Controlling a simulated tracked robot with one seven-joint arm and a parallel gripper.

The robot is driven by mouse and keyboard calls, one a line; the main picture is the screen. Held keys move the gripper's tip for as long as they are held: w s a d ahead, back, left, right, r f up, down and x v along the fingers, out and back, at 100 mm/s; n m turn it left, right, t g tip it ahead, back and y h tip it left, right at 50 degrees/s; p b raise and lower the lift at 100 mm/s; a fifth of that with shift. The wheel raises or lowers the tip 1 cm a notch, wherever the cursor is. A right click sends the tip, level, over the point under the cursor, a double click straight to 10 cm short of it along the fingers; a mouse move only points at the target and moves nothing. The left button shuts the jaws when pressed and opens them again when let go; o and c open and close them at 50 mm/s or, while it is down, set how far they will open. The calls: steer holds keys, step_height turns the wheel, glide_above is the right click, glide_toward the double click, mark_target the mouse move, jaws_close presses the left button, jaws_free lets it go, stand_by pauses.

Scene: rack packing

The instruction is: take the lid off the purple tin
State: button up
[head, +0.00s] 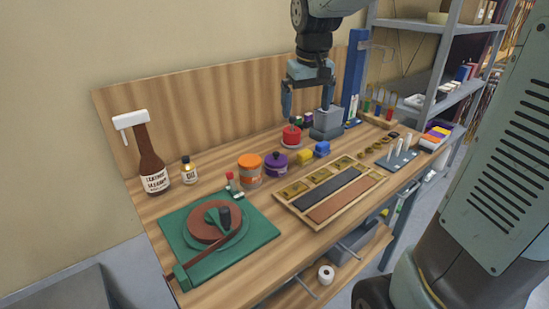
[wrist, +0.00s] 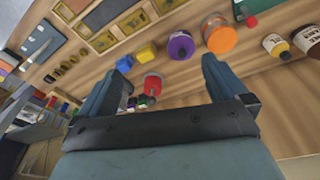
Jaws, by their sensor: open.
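The purple tin (head: 275,168) stands on the wooden bench, right of the orange-lidded jar (head: 249,168). Its lid is on, with a dark knob on top (head: 276,154). In the wrist view the purple tin (wrist: 181,46) lies beyond the fingertips, between the orange jar (wrist: 219,36) and the yellow block (wrist: 145,52). My gripper (head: 308,100) is open and empty, up above the back of the bench, to the right of and higher than the tin. Its two fingers also show spread apart in the wrist view (wrist: 166,66).
A red tin (head: 291,135) stands behind the purple tin. Yellow and blue blocks (head: 304,157) (head: 322,149) sit to its right. A wooden tray (head: 331,195) lies in front, a green mat (head: 258,235) to the left. A tall blue post (head: 354,75) stands behind a grey block (head: 327,122).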

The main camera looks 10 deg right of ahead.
steer(key=n+g, duration=0.1)
steer(key=g, duration=0.1)
glide_above(276, 152)
step_height(276, 152, down, 7)
steer(key=f, duration=0.8)
steer(key=shift+w+d+f, duration=0.15)
steer(key=shift+d+f, duration=0.05)
steer(key=shift+f, duration=0.05)
steer(key=shift+s+a+f, duration=0.1)
steer(key=shift+f, duration=1.25)
steer(key=shift+s+a+f, duration=0.1)
steer(key=shift+f, duration=1.2)
steer(key=shift+c, duration=0.4)
steer(key=c, duration=0.8)
steer(key=shift+r, duration=0.1)
